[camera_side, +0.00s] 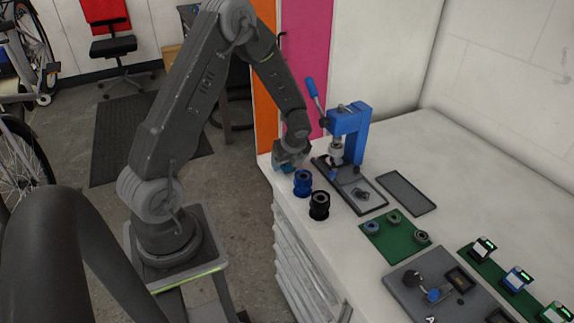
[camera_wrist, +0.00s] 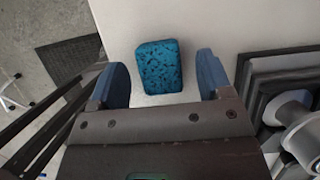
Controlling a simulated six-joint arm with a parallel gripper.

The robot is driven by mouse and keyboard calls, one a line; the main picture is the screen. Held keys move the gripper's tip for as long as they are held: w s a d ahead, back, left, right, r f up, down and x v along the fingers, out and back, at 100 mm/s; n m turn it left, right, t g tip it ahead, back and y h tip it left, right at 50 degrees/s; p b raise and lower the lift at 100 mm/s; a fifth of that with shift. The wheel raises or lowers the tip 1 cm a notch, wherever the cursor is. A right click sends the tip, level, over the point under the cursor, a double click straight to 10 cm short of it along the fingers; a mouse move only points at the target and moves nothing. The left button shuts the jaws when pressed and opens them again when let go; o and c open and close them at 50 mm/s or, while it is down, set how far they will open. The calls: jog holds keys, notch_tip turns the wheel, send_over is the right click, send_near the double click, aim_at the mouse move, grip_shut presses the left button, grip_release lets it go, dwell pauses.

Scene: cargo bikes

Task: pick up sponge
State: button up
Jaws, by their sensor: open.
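A blue sponge (camera_wrist: 159,66) with dark speckles lies on the white bench top, near its edge. In the wrist view it sits between and slightly beyond the fingertips of my gripper (camera_wrist: 160,82), with a gap on each side. The fingers are blue and apart, holding nothing.
Right of my gripper stands a blue lever press (camera_side: 352,130) on a dark base. A blue spool (camera_side: 302,183) and a black spool (camera_side: 319,205) stand close in front. A green mat (camera_side: 394,234) with round parts lies further right. The bench edge (camera_wrist: 97,25) is close on the left.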

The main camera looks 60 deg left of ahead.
jog(key=shift+c, duration=0.3)
jog(key=c, duration=0.9)
jog(key=shift+r, duration=0.1)
jog(key=shift+c, duration=0.2)
notch_tip(320, 180, up, 10)
